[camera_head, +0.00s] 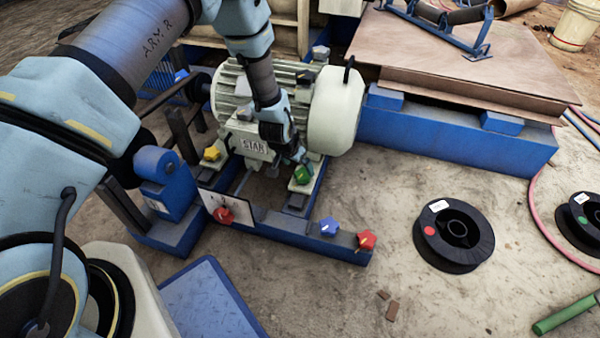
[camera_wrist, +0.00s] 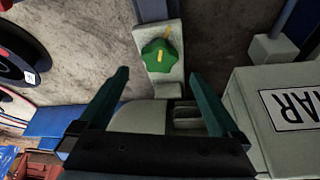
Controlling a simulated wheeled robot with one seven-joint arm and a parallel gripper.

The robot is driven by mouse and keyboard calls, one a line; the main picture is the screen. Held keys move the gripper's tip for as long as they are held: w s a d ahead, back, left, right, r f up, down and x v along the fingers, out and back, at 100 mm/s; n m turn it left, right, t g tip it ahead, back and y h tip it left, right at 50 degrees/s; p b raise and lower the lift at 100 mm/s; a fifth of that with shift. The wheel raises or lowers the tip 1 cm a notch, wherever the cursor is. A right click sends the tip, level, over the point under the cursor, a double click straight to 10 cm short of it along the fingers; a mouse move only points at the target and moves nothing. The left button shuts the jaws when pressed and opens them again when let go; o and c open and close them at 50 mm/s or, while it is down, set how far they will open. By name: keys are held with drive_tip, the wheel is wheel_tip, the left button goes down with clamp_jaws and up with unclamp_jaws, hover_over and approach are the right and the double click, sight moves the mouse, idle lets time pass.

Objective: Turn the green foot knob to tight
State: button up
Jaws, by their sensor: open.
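The green foot knob (camera_head: 302,173) sits on a pale motor foot by the blue base frame in the head view. In the wrist view the green knob (camera_wrist: 166,62) is star-shaped, with a yellow line across its top and a yellow mark on the foot plate (camera_wrist: 165,84) beside it. My gripper (camera_head: 296,160) is close to the knob in the head view. In the wrist view my gripper (camera_wrist: 163,82) is open, its two dark fingers on either side of the foot plate and apart from the knob. Nothing is between the fingertips in contact with them.
The pale motor (camera_head: 335,110) stands right behind the knob. A yellow knob (camera_head: 212,153), red knobs (camera_head: 224,215) (camera_head: 367,240) and a blue knob (camera_head: 329,226) sit on the frame. A black cable reel (camera_head: 470,250) lies on open ground at right.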

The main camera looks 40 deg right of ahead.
sight(303, 173)
drive_tip(key=b+x, duration=0.1)
drive_tip(key=x, duration=0.4)
drive_tip(key=shift+d+f, duration=0.1)
drive_tip(key=shift+f, duration=0.2)
drive_tip(key=shift+c, duration=0.2)
drive_tip(key=c, duration=1.3)
drive_tip(key=shift+m+g, duration=0.6)
drive_tip(key=shift+m, duration=0.9)
drive_tip(key=shift+c, duration=0.2)
drive_tip(key=o, duration=1.4)
